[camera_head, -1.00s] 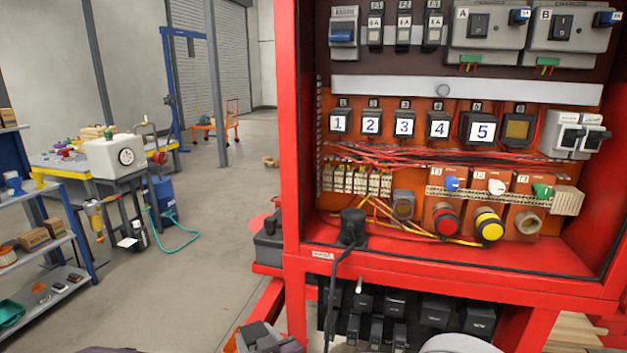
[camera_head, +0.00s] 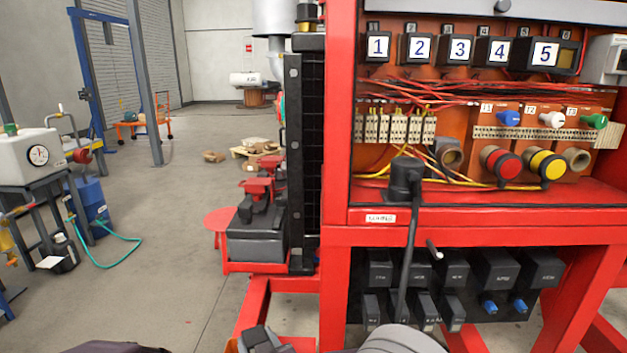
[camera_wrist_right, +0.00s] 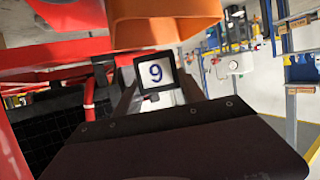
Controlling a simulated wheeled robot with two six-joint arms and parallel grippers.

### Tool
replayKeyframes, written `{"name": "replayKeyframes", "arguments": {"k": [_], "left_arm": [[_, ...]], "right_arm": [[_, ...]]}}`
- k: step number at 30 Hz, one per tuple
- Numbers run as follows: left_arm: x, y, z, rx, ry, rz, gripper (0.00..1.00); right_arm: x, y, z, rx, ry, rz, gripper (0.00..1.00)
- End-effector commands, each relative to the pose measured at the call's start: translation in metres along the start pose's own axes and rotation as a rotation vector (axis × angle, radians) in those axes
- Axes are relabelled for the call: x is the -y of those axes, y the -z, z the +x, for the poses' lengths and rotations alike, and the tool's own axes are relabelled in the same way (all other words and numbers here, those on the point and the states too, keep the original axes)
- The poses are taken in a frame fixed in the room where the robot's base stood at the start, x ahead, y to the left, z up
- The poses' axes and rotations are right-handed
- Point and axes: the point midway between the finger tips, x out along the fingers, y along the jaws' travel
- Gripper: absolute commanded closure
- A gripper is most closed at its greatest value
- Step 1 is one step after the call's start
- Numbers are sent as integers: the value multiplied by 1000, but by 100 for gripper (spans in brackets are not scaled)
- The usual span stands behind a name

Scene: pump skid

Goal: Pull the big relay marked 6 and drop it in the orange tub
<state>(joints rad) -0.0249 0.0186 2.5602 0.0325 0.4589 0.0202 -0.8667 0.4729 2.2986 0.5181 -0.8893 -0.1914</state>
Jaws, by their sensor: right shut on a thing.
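A black relay (camera_wrist_right: 155,72) is held in my right gripper (camera_wrist_right: 158,96). Its white face reads as 9 in the right wrist view, which fits a 6 seen upside down. The gripper is shut on it, with a finger on each side. The orange tub (camera_wrist_right: 165,22) fills the upper middle of that view, close beyond the relay, apparently apart from it. In the head view, a bit of orange rim (camera_head: 231,346) with dark grey blocks shows at the bottom edge. An empty socket (camera_head: 568,56) shows right of relay 5 (camera_head: 545,54). My left gripper is not in view.
The red cabinet frame (camera_head: 480,235) stands close in front, with relays 1 to 5, wiring and lamps. A black plug (camera_head: 405,178) with a hanging cable sits on its ledge. Black blocks (camera_head: 497,268) hang below. The floor (camera_head: 180,230) at left is largely open.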

Motion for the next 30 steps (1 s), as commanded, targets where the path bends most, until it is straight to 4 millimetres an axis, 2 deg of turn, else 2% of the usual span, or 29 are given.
{"name": "replayKeyframes", "arguments": {"k": [1,6,15,16,18,27,30], "left_arm": [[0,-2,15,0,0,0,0],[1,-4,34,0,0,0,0],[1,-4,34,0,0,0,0],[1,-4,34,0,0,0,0],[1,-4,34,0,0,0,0],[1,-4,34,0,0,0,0],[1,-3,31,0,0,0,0]], "right_arm": [[0,-15,5,0,0,0,95],[0,-35,13,0,0,0,95],[0,-35,13,-1,0,0,95],[0,-35,13,-1,0,0,45],[0,-35,13,-1,0,0,28],[0,-35,12,1,0,0,28],[0,-34,5,1,1,-1,28]]}}
